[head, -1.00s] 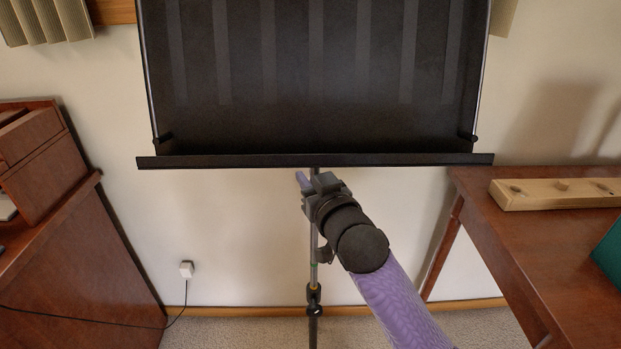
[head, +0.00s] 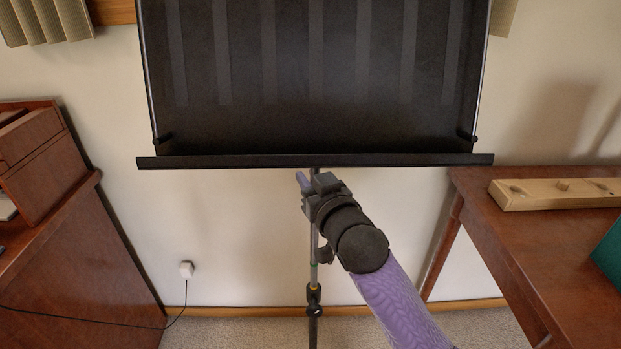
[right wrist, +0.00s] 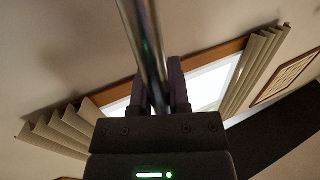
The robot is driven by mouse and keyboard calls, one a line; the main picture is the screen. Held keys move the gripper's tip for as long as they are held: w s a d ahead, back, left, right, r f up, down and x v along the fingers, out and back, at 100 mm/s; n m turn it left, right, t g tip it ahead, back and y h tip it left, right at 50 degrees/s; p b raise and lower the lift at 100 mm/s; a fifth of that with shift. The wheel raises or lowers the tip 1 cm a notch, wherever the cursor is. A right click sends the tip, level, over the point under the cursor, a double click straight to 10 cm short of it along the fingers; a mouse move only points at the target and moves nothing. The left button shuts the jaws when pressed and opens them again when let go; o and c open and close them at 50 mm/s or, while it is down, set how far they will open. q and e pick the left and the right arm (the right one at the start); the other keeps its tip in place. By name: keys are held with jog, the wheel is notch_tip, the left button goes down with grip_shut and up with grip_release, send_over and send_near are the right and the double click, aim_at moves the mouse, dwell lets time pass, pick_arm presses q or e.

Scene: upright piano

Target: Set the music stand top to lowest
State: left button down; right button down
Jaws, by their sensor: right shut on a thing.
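The music stand top (head: 315,80) is a wide black desk with a ledge along its bottom edge (head: 315,160). It stands high in the head view, above a thin metal pole (head: 314,250) with a dark clamp knob (head: 314,296) low on it. My right gripper (head: 312,182) is at the pole just under the ledge. In the right wrist view the pole (right wrist: 145,50) runs between the two fingers of the right gripper (right wrist: 160,85), which is shut on it. The wrist hides part of the pole in the head view. My left gripper is not in view.
A wooden table (head: 540,260) with a pale wooden block (head: 555,193) and a green object (head: 608,250) stands at right. The brown piano (head: 85,260) stands at left. A white wall plug (head: 186,269) with a black cord is low on the wall behind.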

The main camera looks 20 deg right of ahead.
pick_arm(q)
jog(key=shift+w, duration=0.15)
